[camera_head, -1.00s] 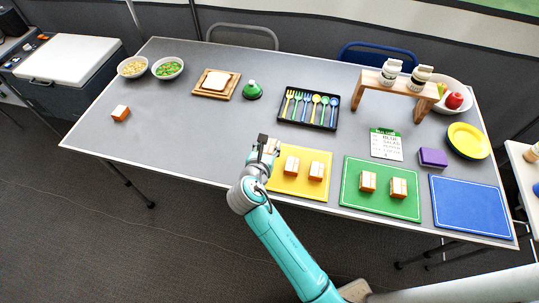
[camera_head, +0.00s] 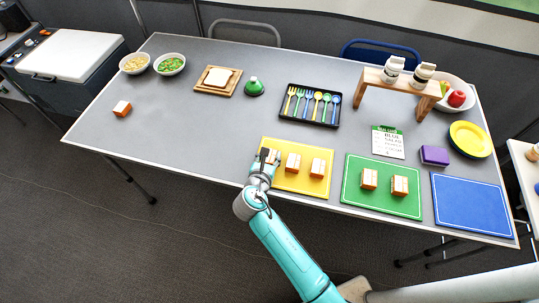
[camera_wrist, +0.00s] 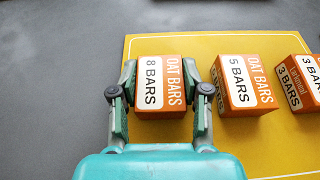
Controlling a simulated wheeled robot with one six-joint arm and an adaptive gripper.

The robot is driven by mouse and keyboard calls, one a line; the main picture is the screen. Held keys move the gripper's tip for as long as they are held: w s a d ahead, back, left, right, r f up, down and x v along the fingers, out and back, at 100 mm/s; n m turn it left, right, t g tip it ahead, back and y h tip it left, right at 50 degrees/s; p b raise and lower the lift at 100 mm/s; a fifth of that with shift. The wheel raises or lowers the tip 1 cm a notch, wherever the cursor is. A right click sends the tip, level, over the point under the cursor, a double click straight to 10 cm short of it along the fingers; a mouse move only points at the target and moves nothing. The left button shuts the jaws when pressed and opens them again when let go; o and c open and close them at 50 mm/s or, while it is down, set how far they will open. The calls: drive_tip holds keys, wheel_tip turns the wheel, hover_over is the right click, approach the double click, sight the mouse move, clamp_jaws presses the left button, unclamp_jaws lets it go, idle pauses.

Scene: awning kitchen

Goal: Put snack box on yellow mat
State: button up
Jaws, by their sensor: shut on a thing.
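My gripper (camera_wrist: 160,100) is shut on an orange and white snack box (camera_wrist: 160,84) marked "8 BARS". The held box is over the left part of the yellow mat (camera_wrist: 190,44); whether it touches the mat I cannot tell. Two more snack boxes, one marked "5 BARS" (camera_wrist: 244,84) and one marked "3 BARS" (camera_wrist: 300,82), stand to its right on the mat. In the head view my gripper (camera_head: 266,162) is at the left edge of the yellow mat (camera_head: 300,188) and mostly hides the held box.
Two snack boxes (camera_head: 384,181) stand on the green mat (camera_head: 382,208). A blue mat (camera_head: 472,207), a cutlery tray (camera_head: 310,119) and a menu card (camera_head: 388,142) are nearby.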

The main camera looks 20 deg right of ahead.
drive_tip(key=o, duration=1.1)
drive_tip(key=shift+o, duration=0.2)
drive_tip(key=shift+r, duration=0.15)
drive_tip(key=v, duration=1.2)
